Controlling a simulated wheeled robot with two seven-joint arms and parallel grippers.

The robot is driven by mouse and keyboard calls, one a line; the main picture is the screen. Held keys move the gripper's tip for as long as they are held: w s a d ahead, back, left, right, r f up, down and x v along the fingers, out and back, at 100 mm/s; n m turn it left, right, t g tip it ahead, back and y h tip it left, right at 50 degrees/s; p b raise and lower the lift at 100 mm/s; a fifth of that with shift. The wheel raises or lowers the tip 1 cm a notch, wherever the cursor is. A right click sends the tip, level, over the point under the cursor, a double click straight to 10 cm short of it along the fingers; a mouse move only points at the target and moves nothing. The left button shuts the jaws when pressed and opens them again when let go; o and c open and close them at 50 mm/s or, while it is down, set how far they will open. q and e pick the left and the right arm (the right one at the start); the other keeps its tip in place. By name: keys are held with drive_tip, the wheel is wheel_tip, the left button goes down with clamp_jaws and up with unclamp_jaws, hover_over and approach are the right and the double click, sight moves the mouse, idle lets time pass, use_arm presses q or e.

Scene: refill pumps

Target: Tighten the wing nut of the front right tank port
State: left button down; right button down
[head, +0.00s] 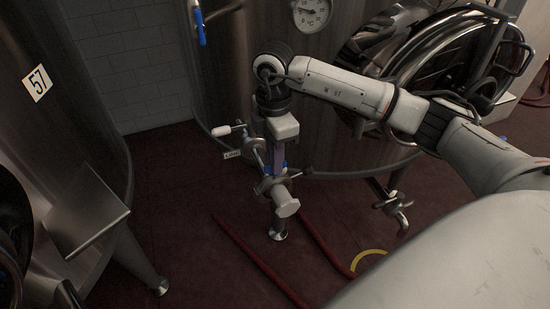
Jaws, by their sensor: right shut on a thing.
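My right gripper (275,165) comes down from above with its arm over the right half of the head view. Its fingers are closed at the clamp of a steel port (287,204) low on the front of the big tank (240,90). It is shut on what appears to be the wing nut there, which the fingers mostly hide, so I cannot tell its angle. The port is a short metal cylinder with its round end facing me. My left gripper is not in view.
A valve with a white handle (222,131) sits left of the gripper. Another steel fitting (399,211) hangs at right. Red hoses (258,260) lie on the dark red floor. A tank labelled 57 (80,150) stands at left.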

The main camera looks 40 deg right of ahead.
drive_tip(key=shift+d+r, duration=0.1)
drive_tip(key=c, duration=1.8)
unclamp_jaws()
drive_tip(key=shift+c, duration=0.2)
wheel_tip(320, 180, up, 10)
drive_tip(key=shift+r, duration=0.15)
